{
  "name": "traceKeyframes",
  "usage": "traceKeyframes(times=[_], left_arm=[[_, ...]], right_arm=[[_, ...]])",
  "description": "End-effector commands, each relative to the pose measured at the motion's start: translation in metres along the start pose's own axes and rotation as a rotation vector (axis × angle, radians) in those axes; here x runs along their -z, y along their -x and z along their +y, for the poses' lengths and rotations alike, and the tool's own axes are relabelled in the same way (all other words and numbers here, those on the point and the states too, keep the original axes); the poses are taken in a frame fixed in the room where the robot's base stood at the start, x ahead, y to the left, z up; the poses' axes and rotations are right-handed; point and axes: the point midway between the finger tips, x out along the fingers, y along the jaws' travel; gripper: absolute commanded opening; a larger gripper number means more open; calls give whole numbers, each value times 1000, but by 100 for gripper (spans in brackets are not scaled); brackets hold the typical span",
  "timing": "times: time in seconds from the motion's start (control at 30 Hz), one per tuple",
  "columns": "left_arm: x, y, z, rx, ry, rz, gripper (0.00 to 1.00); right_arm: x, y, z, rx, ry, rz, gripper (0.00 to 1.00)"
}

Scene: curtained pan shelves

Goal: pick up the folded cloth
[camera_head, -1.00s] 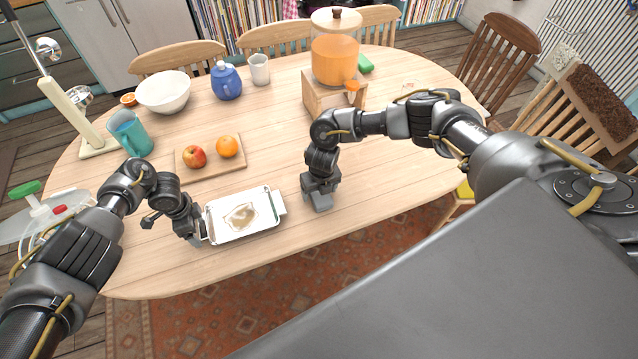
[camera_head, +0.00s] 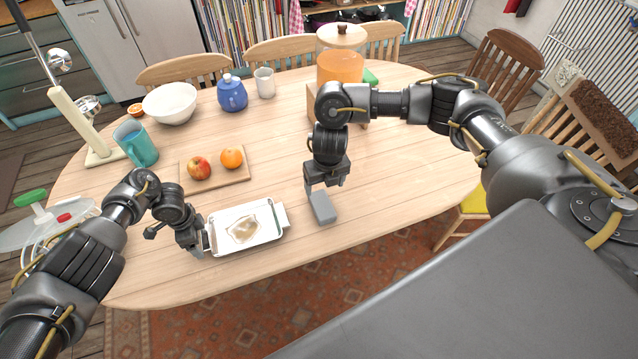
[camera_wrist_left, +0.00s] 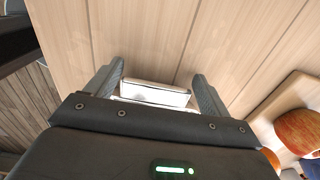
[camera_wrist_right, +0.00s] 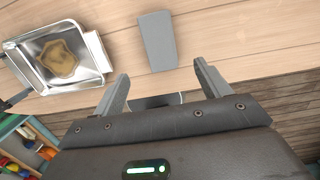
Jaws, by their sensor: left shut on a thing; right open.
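A grey flat rectangular slab (camera_head: 322,208), seemingly the folded cloth, lies on the table right of the white tray. It also shows in the right wrist view (camera_wrist_right: 157,42), flat on the wood beyond the fingertips. My right gripper (camera_head: 325,186) is open and empty, close to the slab in the head view; in the right wrist view its fingers (camera_wrist_right: 162,72) are apart with the slab beyond them. My left gripper (camera_head: 199,244) is shut on the tray (camera_head: 240,208) at its left end; the tray end (camera_wrist_left: 155,94) shows between its fingers. A brownish patch marks the tray floor.
A board (camera_head: 240,178) with an apple and an orange lies behind the tray. A teal mug (camera_head: 138,146), white bowl (camera_head: 171,104), blue pot (camera_head: 232,95) and drink dispenser (camera_head: 340,62) stand farther back. The table right of the slab (camera_head: 400,185) is clear.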

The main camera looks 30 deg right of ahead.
Motion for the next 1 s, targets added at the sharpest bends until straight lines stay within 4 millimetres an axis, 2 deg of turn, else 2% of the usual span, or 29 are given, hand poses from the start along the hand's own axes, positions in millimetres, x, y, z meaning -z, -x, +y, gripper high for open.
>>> traceKeyframes(times=[0.1,0.17,0.47,0.67,1.0], left_arm=[[0,0,0,0,0,0,55],[0,0,0,0,0,0,55],[0,0,0,0,0,0,55],[0,0,0,0,0,0,55],[0,0,0,0,0,0,55]], right_arm=[[0,0,0,0,0,0,76],[0,0,0,0,0,1,80],[-16,-5,1,6,-2,90,80],[-17,-9,0,4,-4,104,80],[-11,-61,0,4,-4,105,80]])
